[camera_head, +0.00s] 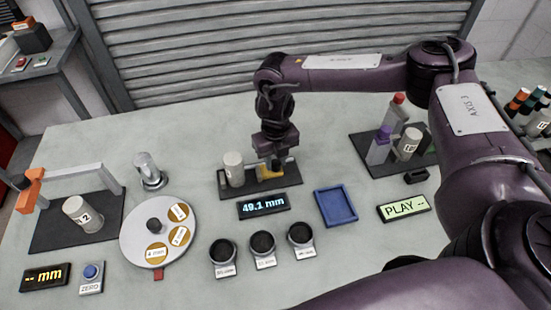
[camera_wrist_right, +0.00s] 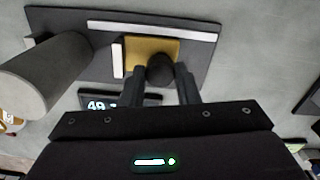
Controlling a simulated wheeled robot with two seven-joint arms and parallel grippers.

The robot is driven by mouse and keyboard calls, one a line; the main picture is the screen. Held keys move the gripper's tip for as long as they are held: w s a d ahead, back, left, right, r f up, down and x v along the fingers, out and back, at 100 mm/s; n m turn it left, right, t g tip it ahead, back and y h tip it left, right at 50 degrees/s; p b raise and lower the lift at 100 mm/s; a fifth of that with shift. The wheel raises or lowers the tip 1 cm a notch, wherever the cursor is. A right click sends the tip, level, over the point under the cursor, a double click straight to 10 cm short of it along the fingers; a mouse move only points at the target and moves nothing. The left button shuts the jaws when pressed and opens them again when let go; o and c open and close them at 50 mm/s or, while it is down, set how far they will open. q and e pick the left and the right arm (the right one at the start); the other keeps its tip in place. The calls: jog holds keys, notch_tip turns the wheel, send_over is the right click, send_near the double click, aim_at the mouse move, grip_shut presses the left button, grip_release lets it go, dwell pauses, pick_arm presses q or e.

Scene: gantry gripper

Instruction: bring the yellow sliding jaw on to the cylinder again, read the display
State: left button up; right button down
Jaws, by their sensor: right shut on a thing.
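The yellow sliding jaw (camera_head: 268,172) sits on a dark gauge base (camera_head: 289,182) in the middle of the table. My right gripper (camera_head: 276,164) is above it, shut on the jaw's round black knob. The wrist view shows the knob (camera_wrist_right: 160,69) between the two fingers, the yellow jaw (camera_wrist_right: 146,48) under it and its pale contact face (camera_wrist_right: 117,58). The grey cylinder (camera_head: 234,172) stands upright left of the jaw; a gap shows between them. It also shows in the wrist view (camera_wrist_right: 45,78). The display (camera_head: 263,206) reads 49.1 mm. My left gripper is not in view.
A blue tray (camera_head: 335,207) and a green PLAY display (camera_head: 403,207) lie to the right. Several dark round cups (camera_head: 262,244) stand in front. A white turntable (camera_head: 133,230) and another gauge with an orange part (camera_head: 33,188) are left.

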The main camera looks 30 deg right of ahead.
aim_at(262, 172)
jog(key=shift+w+a, duration=0.25)
jog(key=shift+a, duration=0.7)
jog(key=shift+w+a, duration=0.25)
jog(key=shift+a, duration=0.65)
jog(key=c, duration=1.1)
grip_release()
notch_tip(262, 172, up, 8)
jog(key=shift+b, duration=0.4)
jog(key=shift+f, duration=0.1)
